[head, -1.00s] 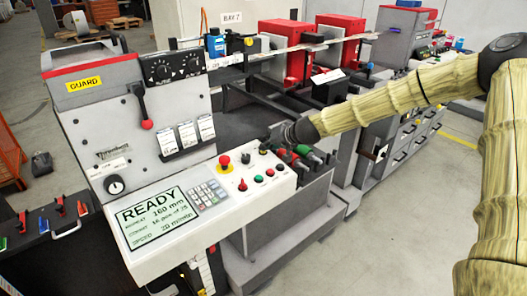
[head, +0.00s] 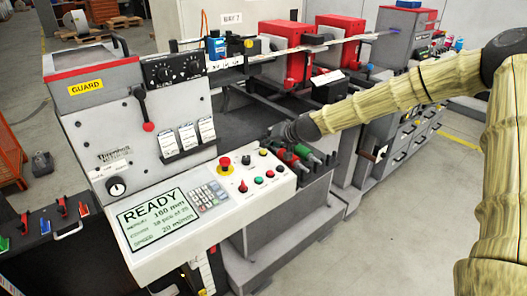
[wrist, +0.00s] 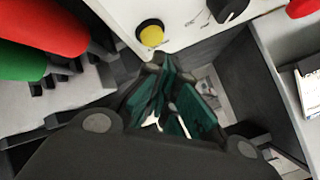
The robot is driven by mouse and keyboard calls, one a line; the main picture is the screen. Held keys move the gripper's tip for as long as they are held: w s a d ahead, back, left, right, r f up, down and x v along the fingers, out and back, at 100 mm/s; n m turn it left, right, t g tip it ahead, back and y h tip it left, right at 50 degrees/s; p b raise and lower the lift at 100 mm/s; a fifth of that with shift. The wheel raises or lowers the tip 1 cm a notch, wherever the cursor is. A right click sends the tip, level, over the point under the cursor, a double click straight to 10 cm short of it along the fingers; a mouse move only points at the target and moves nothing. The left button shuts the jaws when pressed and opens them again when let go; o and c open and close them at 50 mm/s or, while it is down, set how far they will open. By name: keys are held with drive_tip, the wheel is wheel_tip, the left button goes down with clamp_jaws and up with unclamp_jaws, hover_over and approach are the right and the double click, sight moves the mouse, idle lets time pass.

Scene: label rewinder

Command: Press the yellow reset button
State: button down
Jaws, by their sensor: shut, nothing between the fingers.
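The yellow button (wrist: 151,35) is round with a dark collar, on the light control panel at the top of the wrist view. My gripper (wrist: 160,67) is shut and empty, its fingertips just below the button in the picture. A small gap shows between them there; I cannot tell the depth. In the head view my gripper (head: 268,139) is at the back right edge of the control panel (head: 150,253).
A red mushroom button (head: 225,161) on a yellow collar, a black knob (wrist: 235,9) and small red and green buttons share the panel. Red and green handles (head: 291,157) stand close right of my gripper. The READY screen (head: 158,217) is at the front left.

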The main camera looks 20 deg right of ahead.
drive_tip(key=r+p, duration=0.2)
drive_tip(key=r, duration=0.1)
drive_tip(key=r+p, duration=0.1)
drive_tip(key=r, duration=0.1)
drive_tip(key=shift+s+d, duration=0.1)
drive_tip(key=shift+s, duration=0.3)
idle(0.8)
